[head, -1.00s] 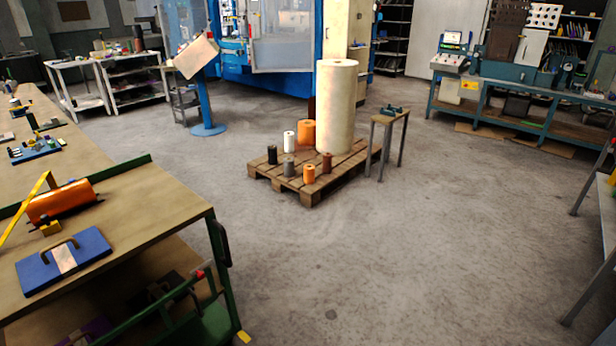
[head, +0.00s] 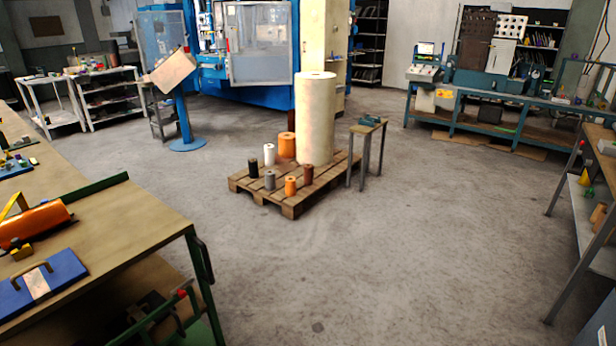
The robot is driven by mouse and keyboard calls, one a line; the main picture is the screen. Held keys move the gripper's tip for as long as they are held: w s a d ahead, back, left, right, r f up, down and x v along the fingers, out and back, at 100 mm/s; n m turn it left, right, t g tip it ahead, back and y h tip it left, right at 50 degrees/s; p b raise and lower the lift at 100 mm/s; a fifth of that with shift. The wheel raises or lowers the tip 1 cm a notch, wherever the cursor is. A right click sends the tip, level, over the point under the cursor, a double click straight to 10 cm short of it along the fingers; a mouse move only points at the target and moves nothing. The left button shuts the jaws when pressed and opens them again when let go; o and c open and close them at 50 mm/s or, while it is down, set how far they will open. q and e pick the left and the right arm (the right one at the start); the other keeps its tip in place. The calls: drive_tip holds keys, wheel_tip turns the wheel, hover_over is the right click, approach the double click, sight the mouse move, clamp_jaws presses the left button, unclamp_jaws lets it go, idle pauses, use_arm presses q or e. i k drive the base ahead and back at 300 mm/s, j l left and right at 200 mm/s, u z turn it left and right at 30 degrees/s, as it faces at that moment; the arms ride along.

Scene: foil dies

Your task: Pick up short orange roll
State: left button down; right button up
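The short orange roll (head: 290,186) stands upright near the front edge of a wooden pallet (head: 292,210) on the floor, ahead of me. A larger orange roll (head: 287,146) stands behind it on the pallet. A grey roll (head: 270,180) is to its left and a brown roll (head: 308,173) to its right. A black roll (head: 253,168), a white roll (head: 269,154) and a very tall cream roll (head: 315,120) also stand there. Neither of my grippers is in the head view.
A small stand (head: 367,127) is right beside the pallet. A green-framed workbench (head: 135,230) fills the lower left, with a lying orange cylinder (head: 35,223) and a blue plate (head: 60,275) on it. A shelf rack (head: 580,210) is at the right edge. The floor (head: 400,260) before the pallet is clear.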

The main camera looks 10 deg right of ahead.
sight(290, 182)
drive_tip(key=i+j+z, duration=0.15)
drive_tip(key=i+z, duration=0.15)
drive_tip(key=i, duration=0.9)
drive_tip(key=i+z, duration=0.25)
drive_tip(key=i, duration=1.1)
drive_tip(key=i+j+u, duration=0.1)
drive_tip(key=i+u, duration=0.6)
drive_tip(key=i+l+u, duration=0.1)
drive_tip(key=i+u, duration=0.25)
drive_tip(key=i+j+z, duration=0.3)
drive_tip(key=i, duration=0.15)
drive_tip(key=i+j+z, duration=0.4)
drive_tip(key=z, duration=0.2)
drive_tip(key=i+j+z, duration=0.45)
drive_tip(key=z, duration=0.25)
drive_tip(key=i+j+z, duration=0.25)
drive_tip(key=j+z, duration=0.45)
drive_tip(key=j, duration=0.2)
